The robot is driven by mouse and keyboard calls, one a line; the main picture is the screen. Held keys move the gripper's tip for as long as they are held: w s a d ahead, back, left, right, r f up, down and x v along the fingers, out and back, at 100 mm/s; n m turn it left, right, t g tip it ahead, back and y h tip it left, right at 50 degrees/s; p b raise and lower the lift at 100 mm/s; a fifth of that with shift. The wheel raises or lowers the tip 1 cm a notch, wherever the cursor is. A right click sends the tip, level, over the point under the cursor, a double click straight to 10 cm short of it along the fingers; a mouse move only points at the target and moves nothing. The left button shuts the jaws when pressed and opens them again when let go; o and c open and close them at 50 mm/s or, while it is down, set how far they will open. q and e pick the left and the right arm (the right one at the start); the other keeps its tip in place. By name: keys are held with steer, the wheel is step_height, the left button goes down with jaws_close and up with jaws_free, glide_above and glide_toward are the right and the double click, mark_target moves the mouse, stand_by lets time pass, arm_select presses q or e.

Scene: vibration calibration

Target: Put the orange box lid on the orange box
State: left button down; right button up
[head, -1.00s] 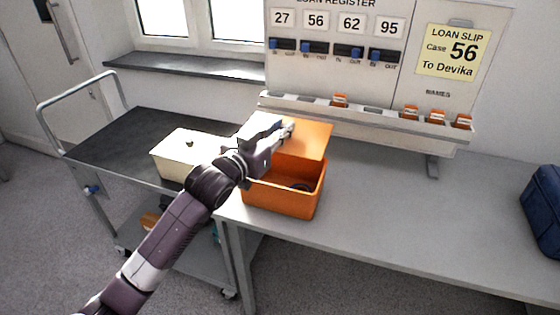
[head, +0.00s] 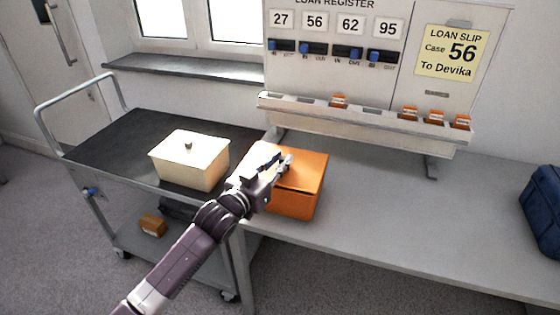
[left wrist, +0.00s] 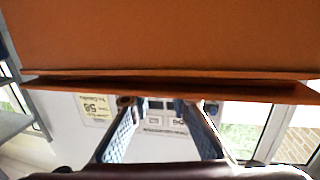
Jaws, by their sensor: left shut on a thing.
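The orange box (head: 294,206) stands on the grey table near its left end. The flat orange lid (head: 309,170) lies over the box and covers its opening. A thin dark line shows between lid and box, so I cannot tell if it sits fully down. My left gripper (head: 283,164) is above the lid, shut on it; the fingers hide the grip point. In the left wrist view a large orange surface (left wrist: 160,35) and an orange edge fill the top, with my left gripper's fingers (left wrist: 165,118) below. My right gripper is not in view.
A cream lidded box (head: 190,165) stands on the dark-topped trolley (head: 115,145) to the left. The loan register board (head: 335,75) with its ledge stands behind the orange box. A blue bag (head: 543,208) is at the far right. The table's middle is clear.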

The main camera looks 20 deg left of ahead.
arm_select(q)
steer(key=shift+f, duration=0.45)
steer(key=c, duration=1.8)
jaws_free()
steer(key=shift+r, duration=0.15)
steer(key=shift+r, duration=0.35)
steer(key=v, duration=1.2)
steer(key=shift+b, duration=0.4)
steer(key=shift+f, duration=0.15)
